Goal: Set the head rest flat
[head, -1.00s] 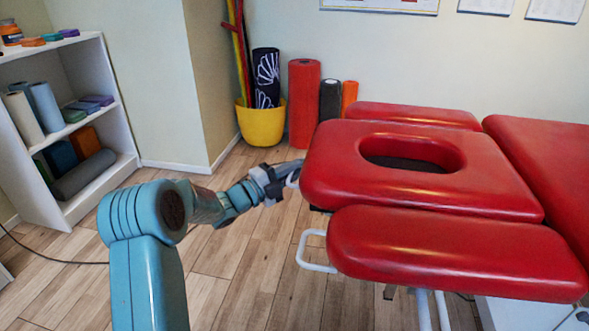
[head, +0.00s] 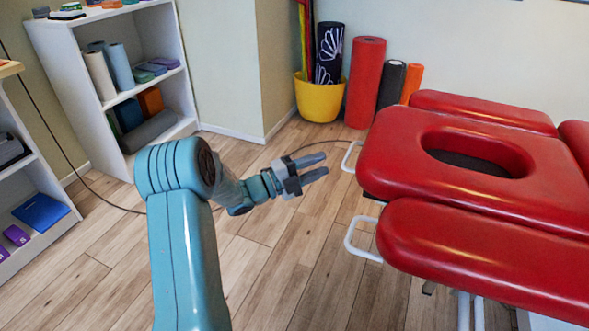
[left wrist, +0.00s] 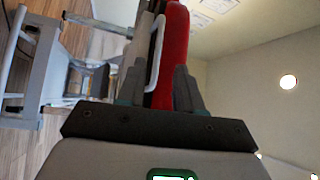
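The head rest (head: 395,155) is a red padded cushion with an oval face hole, at the right of the head view. It looks about level with the pads beside it. A white handle (head: 350,157) sticks out from its left end. My left gripper (head: 323,164) is to the left of this handle, apart from it, with its fingers spread and empty. In the left wrist view, the white handle (left wrist: 155,52) and red cushion (left wrist: 174,50) show beyond and between the open fingers (left wrist: 158,88). My right gripper is in neither view.
Red side pads (head: 470,250) flank the head rest, and a second white handle (head: 352,240) juts out below the near one. A yellow bucket (head: 320,100) and rolled mats (head: 365,85) stand behind. White shelves (head: 110,110) are at left.

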